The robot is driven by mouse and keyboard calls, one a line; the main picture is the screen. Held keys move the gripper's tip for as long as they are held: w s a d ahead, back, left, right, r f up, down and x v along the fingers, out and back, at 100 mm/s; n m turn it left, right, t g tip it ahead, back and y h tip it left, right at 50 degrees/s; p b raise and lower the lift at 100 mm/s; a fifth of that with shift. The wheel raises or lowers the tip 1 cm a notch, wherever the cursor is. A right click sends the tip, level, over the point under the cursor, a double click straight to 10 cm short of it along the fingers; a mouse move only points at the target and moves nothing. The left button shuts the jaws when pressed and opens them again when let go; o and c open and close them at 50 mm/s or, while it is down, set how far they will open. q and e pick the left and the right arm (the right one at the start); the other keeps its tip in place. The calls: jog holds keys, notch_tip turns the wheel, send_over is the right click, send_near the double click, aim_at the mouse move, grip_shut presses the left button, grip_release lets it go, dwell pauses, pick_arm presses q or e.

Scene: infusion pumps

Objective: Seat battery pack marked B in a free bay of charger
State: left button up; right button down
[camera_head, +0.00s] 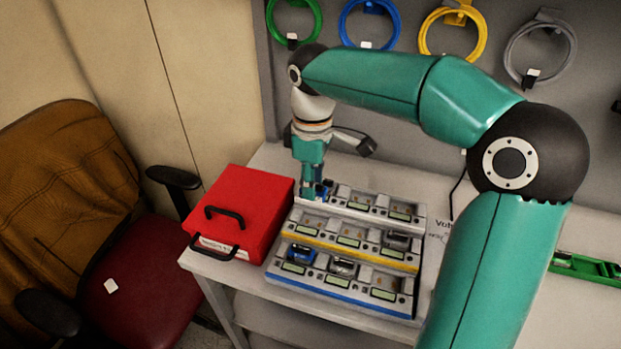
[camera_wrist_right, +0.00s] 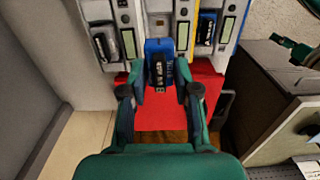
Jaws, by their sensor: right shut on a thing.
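Part of this pack shows beside the fingers in the head view (camera_head: 326,189). I cannot read a letter B on it, nor tell how deep it sits in the bay. The charger (camera_head: 345,308) has three stepped rows with grey, yellow and blue edges. Other packs stand in it: a blue one (camera_head: 301,254), a grey one (camera_head: 343,267) and a dark one (camera_head: 397,239).
A red case (camera_head: 240,205) with black handles stands close to the charger's left. Colored cable loops hang on the back wall, including a yellow one (camera_head: 424,38). A green tool (camera_head: 588,268) lies at the right. A chair (camera_head: 140,250) stands left of the bench.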

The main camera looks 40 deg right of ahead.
jog(key=shift+f+b, duration=1.9)
jog(key=shift+f, duration=0.4)
jog(key=shift+f+b, duration=0.75)
jog(key=shift+f, duration=0.35)
jog(key=shift+s+a+f, duration=0.1)
jog(key=shift+s+f, duration=0.05)
jog(key=shift+f, duration=0.15)
jog(key=shift+f+b, duration=0.3)
jog(key=shift+b, duration=0.1)
jog(key=c, duration=1.1)
grip_release()
jog(key=shift+f, duration=0.1)
jog(key=o, duration=0.3)
jog(key=shift+o, duration=0.2)
jog(key=shift+w, duration=0.2)
jog(key=shift+r, duration=0.2)
